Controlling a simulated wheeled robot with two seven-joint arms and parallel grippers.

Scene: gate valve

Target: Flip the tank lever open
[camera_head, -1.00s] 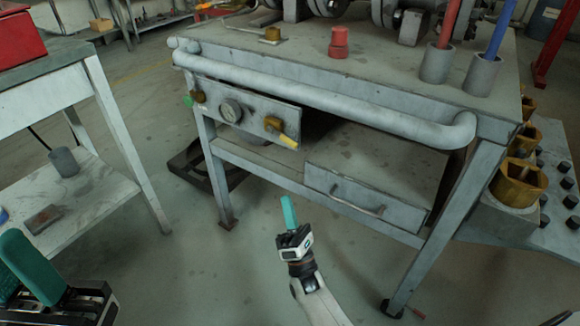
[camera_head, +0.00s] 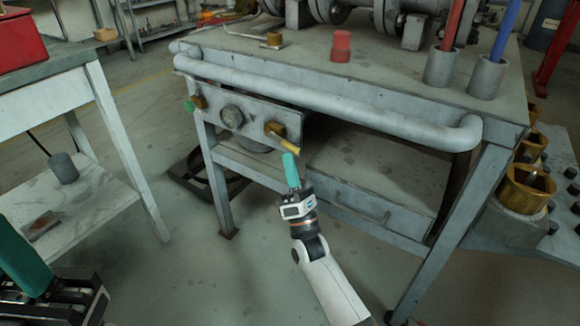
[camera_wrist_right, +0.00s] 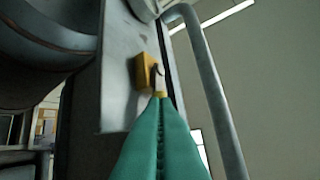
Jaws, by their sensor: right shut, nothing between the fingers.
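My left gripper (camera_head: 22,262) is at the lower left, partly cut off, with one teal finger clear.
The panel also carries a round gauge (camera_head: 231,117) and a green knob (camera_head: 189,106). A thick grey rail (camera_head: 330,97) runs above the panel, and a drawer (camera_head: 370,200) sits below to the right. A side table (camera_head: 60,105) stands left. Open floor lies in front.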

